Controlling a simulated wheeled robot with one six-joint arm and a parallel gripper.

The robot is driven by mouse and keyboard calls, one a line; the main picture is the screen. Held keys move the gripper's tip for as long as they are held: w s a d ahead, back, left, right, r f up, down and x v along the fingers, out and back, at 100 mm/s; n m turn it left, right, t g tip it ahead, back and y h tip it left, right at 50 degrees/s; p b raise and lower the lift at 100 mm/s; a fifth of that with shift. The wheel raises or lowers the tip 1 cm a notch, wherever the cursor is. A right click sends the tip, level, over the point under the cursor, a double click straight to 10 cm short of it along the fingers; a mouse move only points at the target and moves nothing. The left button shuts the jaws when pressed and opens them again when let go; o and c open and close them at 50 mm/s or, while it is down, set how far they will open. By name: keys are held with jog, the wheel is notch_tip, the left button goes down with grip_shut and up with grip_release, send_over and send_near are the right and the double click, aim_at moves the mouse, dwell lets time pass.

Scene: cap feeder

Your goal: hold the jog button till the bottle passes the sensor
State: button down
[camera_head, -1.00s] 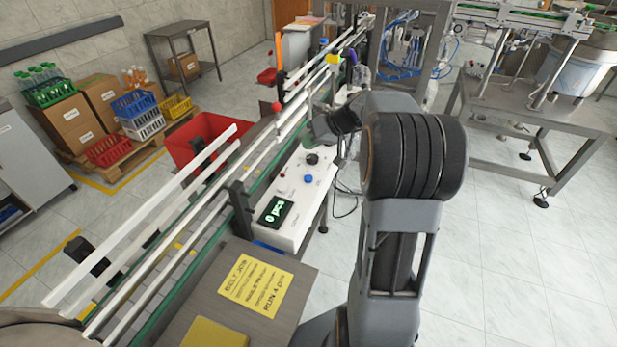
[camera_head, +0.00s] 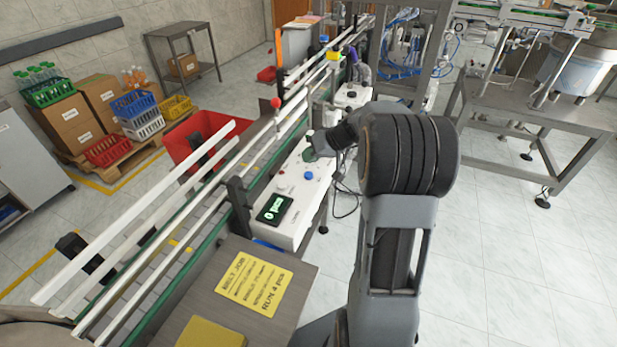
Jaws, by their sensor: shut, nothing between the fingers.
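The white control box (camera_head: 292,222) stands beside the conveyor (camera_head: 215,240). On its top are a blue button (camera_head: 308,175), a small red button (camera_head: 282,171) and a display (camera_head: 274,208) reading "0 pcs". My gripper (camera_head: 311,154) is shut and empty. It is low over the far part of the box top, beyond the blue button, and covers the spot of the black knob. I cannot tell whether it touches or presses anything. Which control is the jog button cannot be read. No bottle can be made out on the conveyor, and I cannot identify the sensor.
A yellow note (camera_head: 254,283) reading "RUN 4 pcs" lies on the grey table (camera_head: 205,295) in front. A red bin (camera_head: 198,140) stands beyond the rails. Crates and boxes (camera_head: 75,125) are at the left. Open floor (camera_head: 490,260) lies to the right.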

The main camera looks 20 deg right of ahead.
aim_at(309, 175)
jog(key=shift+f+b, duration=1.2)
jog(key=shift+f, duration=0.15)
